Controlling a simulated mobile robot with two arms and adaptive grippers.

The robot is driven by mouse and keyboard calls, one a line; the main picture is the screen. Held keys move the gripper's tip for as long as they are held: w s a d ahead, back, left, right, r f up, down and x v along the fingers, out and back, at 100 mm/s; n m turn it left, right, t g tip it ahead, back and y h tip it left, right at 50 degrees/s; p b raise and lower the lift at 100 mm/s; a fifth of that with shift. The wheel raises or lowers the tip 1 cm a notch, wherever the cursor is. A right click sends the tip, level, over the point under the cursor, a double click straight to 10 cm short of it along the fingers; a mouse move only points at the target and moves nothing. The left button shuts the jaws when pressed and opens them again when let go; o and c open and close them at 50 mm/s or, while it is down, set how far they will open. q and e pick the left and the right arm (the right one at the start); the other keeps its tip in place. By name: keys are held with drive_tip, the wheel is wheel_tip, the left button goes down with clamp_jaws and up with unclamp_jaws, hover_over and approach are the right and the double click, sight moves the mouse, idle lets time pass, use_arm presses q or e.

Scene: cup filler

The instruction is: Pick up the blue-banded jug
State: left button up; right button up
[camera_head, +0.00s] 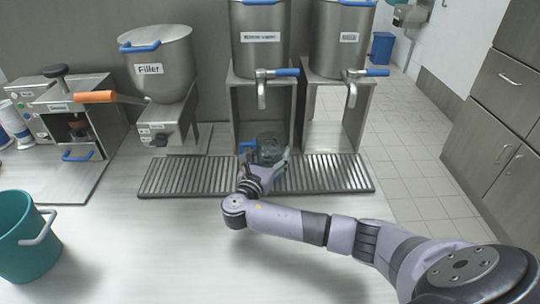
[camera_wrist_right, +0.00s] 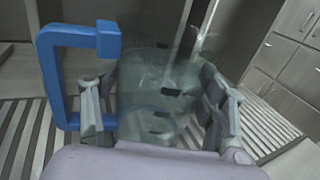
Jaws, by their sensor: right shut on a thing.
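The jug (camera_head: 270,144) is clear, with a blue handle and dark marks on its side. It stands upright at the drip grate, in front of the left tap's open bay. My right gripper (camera_head: 264,168) is shut on its body from the front. In the right wrist view the see-through jug (camera_wrist_right: 160,85) fills the space between the two fingers (camera_wrist_right: 163,118). Its blue handle (camera_wrist_right: 50,80) sticks out to the left, outside the left finger. A faint blue ring shows low on the jug. My left gripper is not in view.
The left tap (camera_head: 262,92) hangs above the jug; a second tap (camera_head: 352,92) is to its right. The ribbed grate (camera_head: 330,175) runs along the counter. A Filler machine (camera_head: 160,65) stands left, and a teal jug (camera_head: 15,240) at front left. The front middle counter is clear.

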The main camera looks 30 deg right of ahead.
sight(265, 153)
drive_tip(key=shift+r, duration=0.1)
drive_tip(key=shift+r, duration=0.55)
drive_tip(key=shift+s+a+r, duration=0.15)
drive_tip(key=shift+a+r, duration=0.1)
drive_tip(key=shift+r, duration=0.3)
drive_tip(key=shift+s+a+r, duration=0.1)
drive_tip(key=shift+a+r, duration=0.15)
drive_tip(key=shift+r, duration=0.3)
drive_tip(key=b+v, duration=0.1)
drive_tip(key=v, duration=1.6)
